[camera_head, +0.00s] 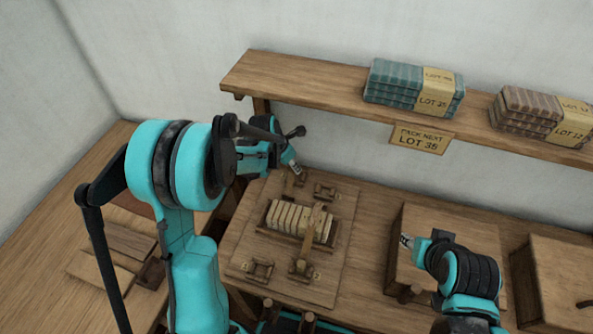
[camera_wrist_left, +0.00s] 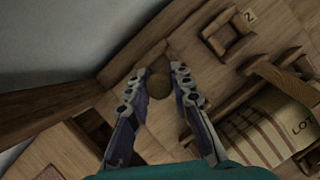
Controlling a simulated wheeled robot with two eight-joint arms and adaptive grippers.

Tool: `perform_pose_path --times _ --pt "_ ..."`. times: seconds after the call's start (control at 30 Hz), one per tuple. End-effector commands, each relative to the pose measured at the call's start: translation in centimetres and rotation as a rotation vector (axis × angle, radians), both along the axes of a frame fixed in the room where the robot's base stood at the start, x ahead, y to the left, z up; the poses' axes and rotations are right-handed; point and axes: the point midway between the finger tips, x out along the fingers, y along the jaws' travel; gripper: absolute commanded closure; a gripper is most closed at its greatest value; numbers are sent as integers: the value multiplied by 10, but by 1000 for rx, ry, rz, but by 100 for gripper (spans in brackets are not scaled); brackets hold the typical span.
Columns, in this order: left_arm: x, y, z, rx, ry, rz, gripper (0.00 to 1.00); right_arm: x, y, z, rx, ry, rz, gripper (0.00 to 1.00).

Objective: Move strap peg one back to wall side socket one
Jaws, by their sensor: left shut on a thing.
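My left gripper (camera_head: 294,168) is at the back left corner of the board and shut on a wooden peg, whose round brown end (camera_wrist_left: 158,84) shows between the fingers in the left wrist view. I take it for strap peg one; its lower part is hidden. A wooden socket (camera_head: 299,180) lies just below the gripper; I cannot tell whether the peg is in it. A socket marked 2 (camera_wrist_left: 226,38) is to its right, also in the head view (camera_head: 325,193). My right gripper (camera_head: 408,241) is over a wooden box, its jaws too small to judge.
A striped cloth bundle (camera_head: 290,218) lies in a tray mid-board, with a wooden strap (camera_head: 309,238) across it. Two front sockets, left (camera_head: 259,270) and right (camera_head: 302,270), stand nearer me. A shelf (camera_head: 300,88) with cloth stacks (camera_head: 400,88) overhangs behind. A box (camera_head: 440,225) stands right.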

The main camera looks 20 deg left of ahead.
Motion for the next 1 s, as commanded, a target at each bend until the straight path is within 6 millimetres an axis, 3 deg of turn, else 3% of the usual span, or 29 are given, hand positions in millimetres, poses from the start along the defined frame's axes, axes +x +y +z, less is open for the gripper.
perform_pose_path --times 0.2,0.4,0.77,0.8,0.87,1.0 --pt "16 -11 -1 0 -1 -2 98 0 0 -4 0 0 0 60" --pt "15 -9 -36 -1 -1 0 98 0 0 -24 0 0 0 60" --pt "15 -9 -38 0 0 0 98 0 0 -24 0 0 0 60" --pt "15 -9 -38 0 0 0 73 0 0 -24 0 0 0 60" --pt "15 -9 -37 0 0 0 58 0 0 -24 0 0 0 60" --pt "15 -9 -37 0 0 0 58 0 0 -24 0 0 0 60"
